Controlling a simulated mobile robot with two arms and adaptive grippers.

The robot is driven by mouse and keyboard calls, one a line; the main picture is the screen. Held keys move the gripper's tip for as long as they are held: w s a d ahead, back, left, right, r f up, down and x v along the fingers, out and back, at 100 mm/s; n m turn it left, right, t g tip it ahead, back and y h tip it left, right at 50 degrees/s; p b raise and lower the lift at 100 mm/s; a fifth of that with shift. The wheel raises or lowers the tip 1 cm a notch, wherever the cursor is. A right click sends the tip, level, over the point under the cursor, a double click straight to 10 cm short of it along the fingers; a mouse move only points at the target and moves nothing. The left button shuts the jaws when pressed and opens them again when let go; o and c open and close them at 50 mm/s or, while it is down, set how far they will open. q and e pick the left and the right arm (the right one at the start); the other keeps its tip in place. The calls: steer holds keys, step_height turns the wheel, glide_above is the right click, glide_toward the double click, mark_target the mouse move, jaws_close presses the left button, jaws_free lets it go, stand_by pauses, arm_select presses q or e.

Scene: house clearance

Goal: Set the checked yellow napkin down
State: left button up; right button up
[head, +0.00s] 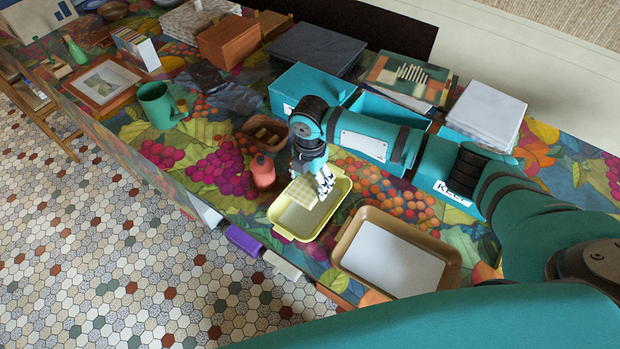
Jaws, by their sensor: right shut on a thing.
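The checked yellow napkin (301,192) is a small pale yellow and white checked cloth. It is at the fingertips of my right gripper (325,183), over the left part of a yellow tray (286,234). My right gripper points down and is shut on the napkin. The gripper and wrist hide part of it, and I cannot tell whether its lower side touches the tray floor. The rest of the tray floor looks empty. My left gripper is not in view.
A brown tray (347,267) with a pale inside is just right of the yellow one. A red bottle (262,171) and a brown basket (258,131) stand close on the left. Teal bins (313,84) line the back. A green mug (155,105) stands further left.

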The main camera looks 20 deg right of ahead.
steer(key=shift+r+p, duration=0.2)
steer(key=shift+p, duration=0.2)
steer(key=shift+f+b, duration=2.65)
steer(key=shift+f, duration=2)
steer(key=o, duration=1.1)
steer(key=shift+r, duration=0.1)
step_height(320, 180, up, 8)
steer(key=p, duration=0.8)
